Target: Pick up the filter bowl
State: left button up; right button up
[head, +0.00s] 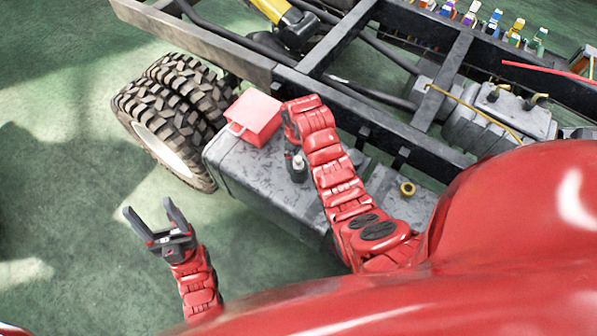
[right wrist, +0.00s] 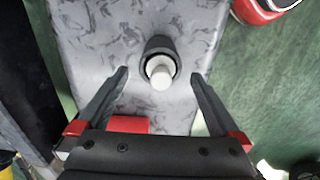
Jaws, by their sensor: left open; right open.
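The filter bowl, a small black cylinder with a pale centre (head: 298,170), stands on the grey mottled tank (head: 255,183) beside the chassis. In the right wrist view, the filter bowl (right wrist: 160,62) appears between the two fingers of my right gripper (right wrist: 160,74), with a gap on each side. The right gripper is open and empty, facing down toward the bowl. My left gripper (head: 147,207) is open and empty over the green floor, left of the tank.
A red box (head: 254,117) sits on the tank close to the bowl. Dark chassis rails (head: 372,116) run behind, and large tyres (head: 165,115) stand at left. The floor at left is clear.

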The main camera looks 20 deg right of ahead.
aim_at(298, 165)
jog(key=shift+s+f+p, duration=0.1)
jog(key=shift+f+p, duration=0.15)
jog(key=shift+p, duration=0.05)
notch_tip(298, 165, down, 3)
jog(key=shift+p, duration=0.7)
jog(key=shift+f, duration=0.8)
jog(key=shift+c, duration=0.3)
jog(key=c, duration=1.5)
jog(key=shift+r, duration=0.15)
